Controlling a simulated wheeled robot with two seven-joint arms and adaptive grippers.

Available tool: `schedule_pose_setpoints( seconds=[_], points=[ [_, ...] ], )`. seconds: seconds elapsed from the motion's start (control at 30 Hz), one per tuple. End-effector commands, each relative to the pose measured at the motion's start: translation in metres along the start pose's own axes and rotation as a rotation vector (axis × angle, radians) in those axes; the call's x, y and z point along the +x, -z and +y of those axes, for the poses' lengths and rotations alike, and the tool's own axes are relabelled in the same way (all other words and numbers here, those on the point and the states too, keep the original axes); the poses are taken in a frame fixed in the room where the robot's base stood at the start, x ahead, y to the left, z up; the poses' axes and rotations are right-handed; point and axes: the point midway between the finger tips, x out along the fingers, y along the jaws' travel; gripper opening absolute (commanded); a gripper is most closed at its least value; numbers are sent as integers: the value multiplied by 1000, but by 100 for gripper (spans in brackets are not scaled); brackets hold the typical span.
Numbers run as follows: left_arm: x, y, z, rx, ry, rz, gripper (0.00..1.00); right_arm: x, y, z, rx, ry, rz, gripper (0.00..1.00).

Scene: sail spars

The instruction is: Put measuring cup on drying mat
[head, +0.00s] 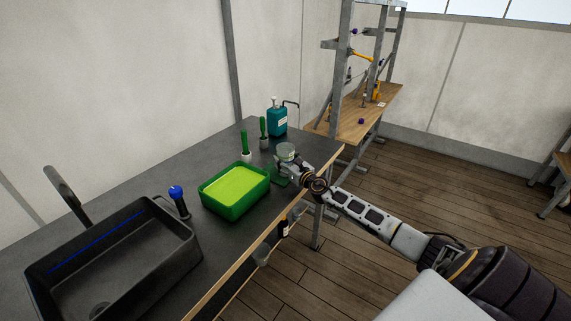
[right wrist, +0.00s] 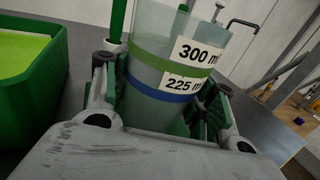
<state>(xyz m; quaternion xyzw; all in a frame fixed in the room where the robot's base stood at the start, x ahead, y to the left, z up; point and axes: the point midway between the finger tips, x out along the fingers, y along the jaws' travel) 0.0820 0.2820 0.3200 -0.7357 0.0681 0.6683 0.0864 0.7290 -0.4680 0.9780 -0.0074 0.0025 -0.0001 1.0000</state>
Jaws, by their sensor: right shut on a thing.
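The measuring cup (head: 286,150) is a clear grey-blue beaker over the counter's right end. In the right wrist view the cup (right wrist: 165,75) stands nearly upright, with green and blue bands and labels of 300 and 225 ml. My right gripper (head: 287,163) is shut on it, with a green-padded finger on either side. A small dark green patch (head: 278,181) shows beside the gripper in the head view; I cannot tell whether it is the drying mat or part of the gripper. The cup's base is hidden, so contact with the counter cannot be told. My left gripper is out of view.
A green tub (head: 234,208) of lime-green contents stands left of the cup. Behind are potted cacti (head: 246,145) and a teal soap bottle (head: 277,120). A black sink (head: 110,270) and a blue-topped brush (head: 178,198) lie farther left. The counter edge is close.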

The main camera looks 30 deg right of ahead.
Motion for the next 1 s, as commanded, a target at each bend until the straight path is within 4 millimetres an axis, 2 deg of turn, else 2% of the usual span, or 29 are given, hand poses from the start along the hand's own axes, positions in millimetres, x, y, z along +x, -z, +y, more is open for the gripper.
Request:
schedule_pose_setpoints(
  seconds=[0.17, 0.6, 0.63, 0.7, 0.8, 1.0],
  points=[
    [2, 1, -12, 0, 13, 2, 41, 0, 2, 0, 0, 0, -1, 25],
    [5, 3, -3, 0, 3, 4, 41, 0, 5, 0, -1, 0, -1, 25],
    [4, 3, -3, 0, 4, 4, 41, 0, 5, 0, -1, 0, 0, 60],
    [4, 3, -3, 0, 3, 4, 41, 0, 4, 0, -1, 0, 0, 69],
    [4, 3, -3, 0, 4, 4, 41, 0, 4, 0, -1, 0, 0, 78],
    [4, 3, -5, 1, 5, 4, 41, 0, 4, 0, -1, 0, 0, 78]
  ],
)
